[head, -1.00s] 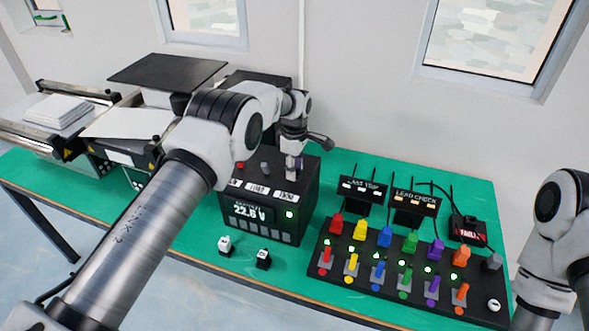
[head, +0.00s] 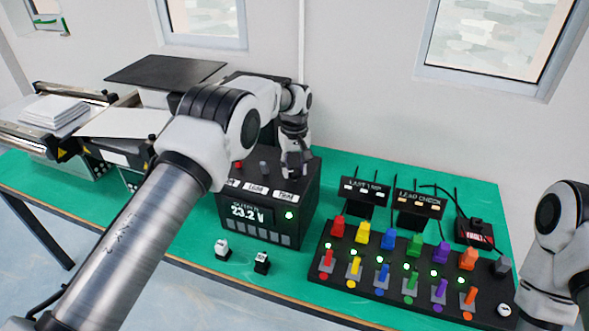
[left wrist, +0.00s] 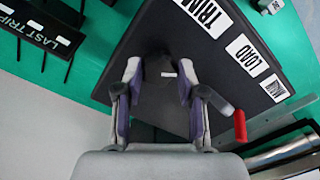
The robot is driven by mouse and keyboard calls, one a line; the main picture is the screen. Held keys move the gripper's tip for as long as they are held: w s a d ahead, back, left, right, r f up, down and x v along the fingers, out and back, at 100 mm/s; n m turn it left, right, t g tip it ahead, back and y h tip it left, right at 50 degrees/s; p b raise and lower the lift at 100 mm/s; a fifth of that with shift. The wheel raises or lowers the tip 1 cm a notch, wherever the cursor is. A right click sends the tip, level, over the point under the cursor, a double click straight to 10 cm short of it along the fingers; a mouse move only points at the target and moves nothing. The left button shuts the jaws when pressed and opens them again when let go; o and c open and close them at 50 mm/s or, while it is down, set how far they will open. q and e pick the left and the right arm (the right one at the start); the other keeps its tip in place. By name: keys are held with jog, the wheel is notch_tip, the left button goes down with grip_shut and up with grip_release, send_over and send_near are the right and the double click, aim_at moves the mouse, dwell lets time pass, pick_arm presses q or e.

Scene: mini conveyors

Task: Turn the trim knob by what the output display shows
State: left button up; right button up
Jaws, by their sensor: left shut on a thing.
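The black supply box (head: 275,232) stands on the green bench, and its output display (head: 248,213) reads 23.2 V. A green lamp (head: 289,215) glows beside the display. The TRIM label (head: 286,197) is on the box's sloped upper edge. My left gripper (head: 294,170) points down over the right part of the box top, behind that label. In the left wrist view, its fingers (left wrist: 160,85) are closed around the dark trim knob (left wrist: 160,68), which has a white mark. The fingers hide the knob in the head view. My right gripper is out of view.
Two small blocks sit in front of the box. A board of coloured plugs (head: 400,282) fills the bench at right, with small signs behind it.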

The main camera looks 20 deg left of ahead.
aim_at(295, 171)
pick_arm(q)
jog(key=m, duration=0.6)
jog(key=shift+s+f, duration=0.15)
jog(key=shift+f, duration=0.15)
jog(key=m, duration=0.6)
jog(key=shift+m, duration=0.4)
jog(key=o, duration=1.1)
jog(key=shift+o, duration=0.2)
jog(key=shift+w+r, duration=0.1)
jog(key=shift+w, duration=0.1)
notch_tip(295, 171, up, 12)
